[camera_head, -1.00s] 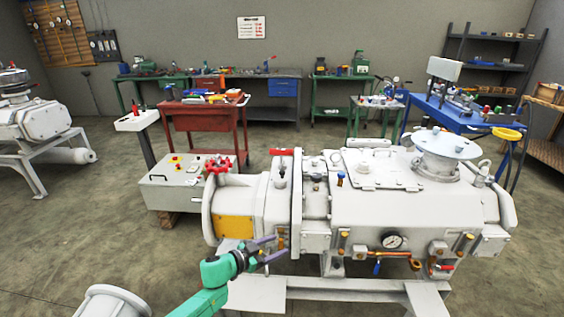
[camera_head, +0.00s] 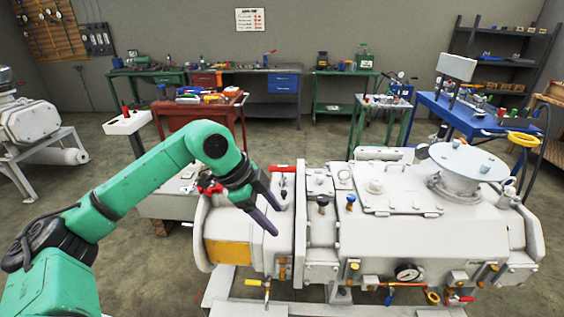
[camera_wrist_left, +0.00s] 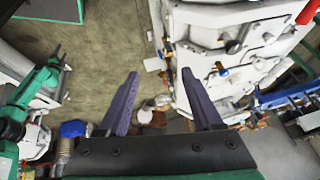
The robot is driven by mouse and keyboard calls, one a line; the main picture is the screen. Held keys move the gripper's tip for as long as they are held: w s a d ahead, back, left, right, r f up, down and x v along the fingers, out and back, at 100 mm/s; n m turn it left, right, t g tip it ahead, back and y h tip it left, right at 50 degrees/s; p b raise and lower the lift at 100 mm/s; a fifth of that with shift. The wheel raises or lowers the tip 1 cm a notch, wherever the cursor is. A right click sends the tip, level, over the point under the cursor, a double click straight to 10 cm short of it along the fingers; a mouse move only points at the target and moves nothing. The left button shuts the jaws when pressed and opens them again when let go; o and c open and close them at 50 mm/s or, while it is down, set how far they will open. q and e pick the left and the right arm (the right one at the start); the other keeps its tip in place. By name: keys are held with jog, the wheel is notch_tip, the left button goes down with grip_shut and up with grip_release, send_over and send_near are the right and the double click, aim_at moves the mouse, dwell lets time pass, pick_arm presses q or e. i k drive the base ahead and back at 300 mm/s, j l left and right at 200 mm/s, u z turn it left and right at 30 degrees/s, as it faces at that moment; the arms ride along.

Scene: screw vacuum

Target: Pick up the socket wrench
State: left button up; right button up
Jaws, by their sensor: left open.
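I cannot make out a socket wrench for certain in either view. My left gripper (camera_head: 277,220) is open and empty in the head view, in front of the upper left part of the white vacuum machine (camera_head: 430,232), its dark fingers pointing down and right. In the left wrist view its two purple fingers (camera_wrist_left: 160,73) are spread apart with nothing between them. The machine's side shows beyond the right finger in that view. Another green arm (camera_wrist_left: 20,108), with a dark fingertip, shows at the left edge there; its jaw opening cannot be told.
A red cart (camera_head: 205,128) with tools too small to tell apart stands behind the machine at left. A blue table (camera_head: 450,115) with small parts stands at back right. A gauge (camera_head: 407,272) and several valves stick out of the machine's front.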

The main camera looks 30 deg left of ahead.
aim_at(283, 169)
jog(key=i+j, duration=0.8)
jog(key=i, duration=0.1)
